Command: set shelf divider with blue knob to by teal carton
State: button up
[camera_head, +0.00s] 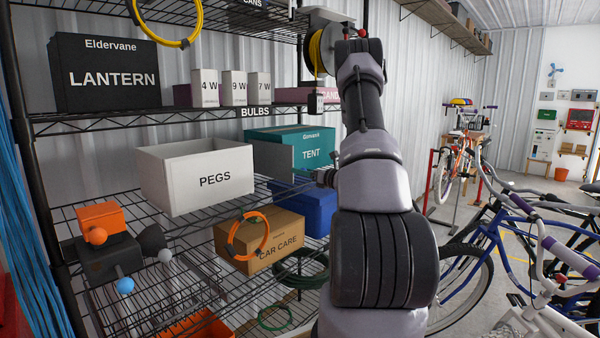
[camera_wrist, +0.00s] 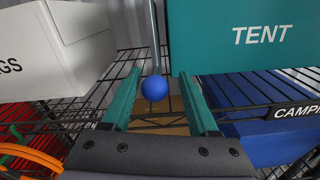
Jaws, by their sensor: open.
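A blue knob (camera_wrist: 154,88) shows in the wrist view between the teal fingers of my open gripper (camera_wrist: 157,77); I cannot tell whether either finger touches it. A thin grey upright divider edge (camera_wrist: 154,35) rises behind the knob. It stands in the gap between the white PEGS box (camera_wrist: 60,50) and the teal TENT carton (camera_wrist: 250,38), nearer the carton. In the head view a grey panel (camera_head: 272,160) stands by the left part of the teal carton (camera_head: 315,148). My gripper (camera_head: 318,178) is in front of the carton there, partly hidden by my arm.
The BULBS shelf (camera_head: 180,121) runs above. Items with an orange and a light-blue ball (camera_head: 125,286) lie at left. Bicycles stand right.

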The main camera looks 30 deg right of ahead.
jog(key=v, duration=0.9)
jog(key=shift+s, duration=0.1)
jog(key=s+a+r+n+g+y, duration=0.25)
jog(key=a+r+n, duration=0.2)
jog(key=a, duration=0.35)
jog(key=s+a+r+n+g+y, duration=0.1)
jog(key=s+a+r+n+g, duration=0.3)
jog(key=a, duration=0.4)
jog(key=s+a+r+n+g+y, duration=0.1)
jog(key=a+r+n+g+y, duration=0.15)
jog(key=a+r+n, duration=0.4)
jog(key=s+a+r+n+h, duration=0.2)
jog(key=s+n+h, duration=0.3)
jog(key=s, duration=0.5)
jog(key=s+a+r+n+h, duration=0.2)
jog(key=s+a+n+h, duration=0.2)
jog(key=s+n, duration=0.6)
jog(key=shift+s+a+r+g+h, duration=0.35)
jog(key=shift+s+h, duration=0.25)
jog(key=shift+s, duration=0.2)
